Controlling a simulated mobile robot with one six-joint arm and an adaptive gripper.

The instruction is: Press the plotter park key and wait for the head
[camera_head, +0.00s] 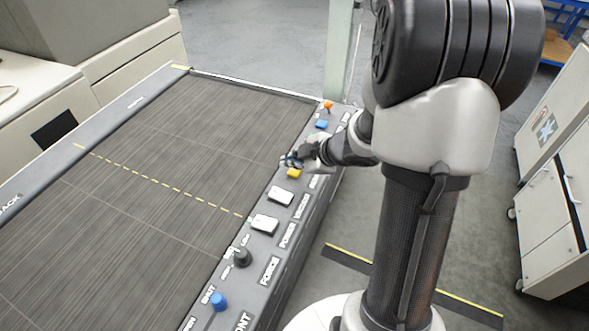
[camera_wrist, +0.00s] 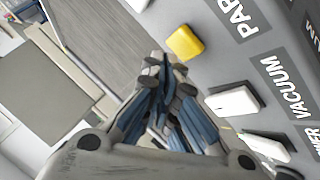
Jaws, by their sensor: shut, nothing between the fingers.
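The plotter's control panel (camera_head: 257,250) runs along the right side of its dark bed. A yellow key (camera_head: 294,173) sits on the panel; in the wrist view the yellow key (camera_wrist: 184,42) is beside a label whose visible letters read "PAR". My gripper (camera_head: 288,160) is shut and empty, just above and beside the yellow key. In the wrist view my gripper's fingertips (camera_wrist: 166,62) appear just short of the key; I cannot tell whether they touch it. No plotter head can be made out on the bed.
Two white keys (camera_head: 281,195) (camera_head: 265,223), a black knob (camera_head: 242,257) and a blue knob (camera_head: 219,301) lie nearer along the panel. A blue key (camera_head: 321,124) and an orange knob (camera_head: 328,105) lie beyond. A pale cabinet (camera_head: 560,170) stands right.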

